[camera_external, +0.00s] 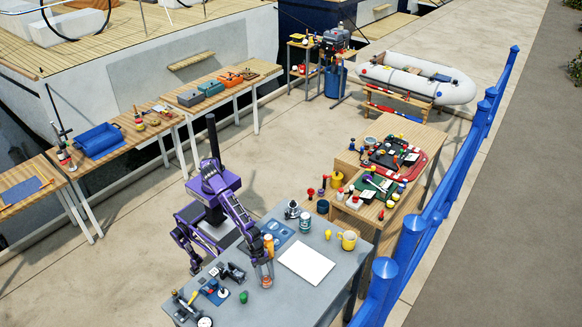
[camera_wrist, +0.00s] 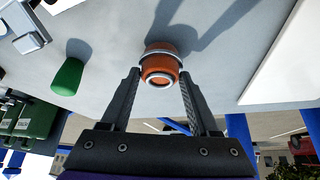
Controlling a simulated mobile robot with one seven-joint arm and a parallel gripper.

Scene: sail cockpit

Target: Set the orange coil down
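The orange coil (camera_wrist: 161,66) is a short orange cylinder with pale bands, seen end-on in the wrist view. My gripper (camera_wrist: 160,76) has a dark finger close against each side of it, and the gripper appears shut on it. In the external view my gripper (camera_external: 264,272) is low over the front part of the grey table (camera_external: 295,295), with the orange coil (camera_external: 266,282) at its tips. The coil is at or just above the tabletop; I cannot tell whether it touches.
A green piece (camera_external: 243,296) is to the left of the coil. A white sheet (camera_external: 306,262) lies to the right. An orange jar (camera_external: 268,243) stands behind. Metal parts (camera_external: 231,272) and a blue-based piece (camera_external: 214,291) lie left. The table's front right is bare.

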